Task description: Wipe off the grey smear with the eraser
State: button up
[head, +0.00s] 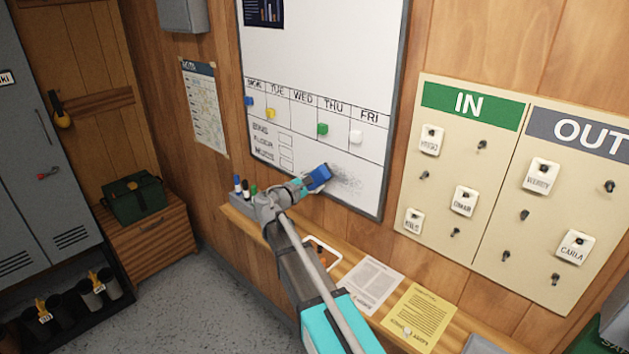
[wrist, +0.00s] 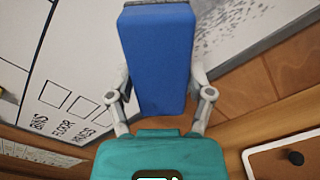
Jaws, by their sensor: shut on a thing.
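My gripper (head: 304,184) is shut on the blue eraser (head: 318,177), at the lower part of the whiteboard (head: 295,75). In the wrist view the eraser (wrist: 157,60) sits between the two fingers, its far end at the board; I cannot tell whether it touches. The grey smear (head: 345,178) lies on the white surface just right of the eraser, near the board's lower right. Part of the smear (wrist: 222,22) also shows right of the eraser in the wrist view. The eraser may hide some of it.
Coloured magnets (head: 322,129) sit above on the weekday row. Below is a wooden ledge (head: 330,255) with a marker holder (head: 243,199), a white-rimmed tray (head: 322,253) and paper sheets (head: 371,284). The IN/OUT tag board (head: 480,200) hangs to the right.

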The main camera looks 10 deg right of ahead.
aim_at(353, 186)
jog(key=shift+x, duration=0.95)
dwell(0.6)
jog(key=shift+s+d, duration=0.1)
jog(key=shift+s+d, duration=0.4)
jog(key=shift+s, duration=0.3)
jog(key=shift+s+d, duration=0.45)
jog(key=shift+s, duration=0.2)
jog(key=shift+s+d, duration=0.1)
jog(key=shift+s, duration=0.05)
jog(key=shift+s+d, duration=1.05)
jog(key=shift+s, duration=0.2)
jog(key=shift+s, duration=0.1)
jog(key=shift+s+d, duration=0.5)
jog(key=shift+s, duration=0.2)
jog(key=shift+s+d, duration=0.5)
jog(key=shift+s, duration=0.2)
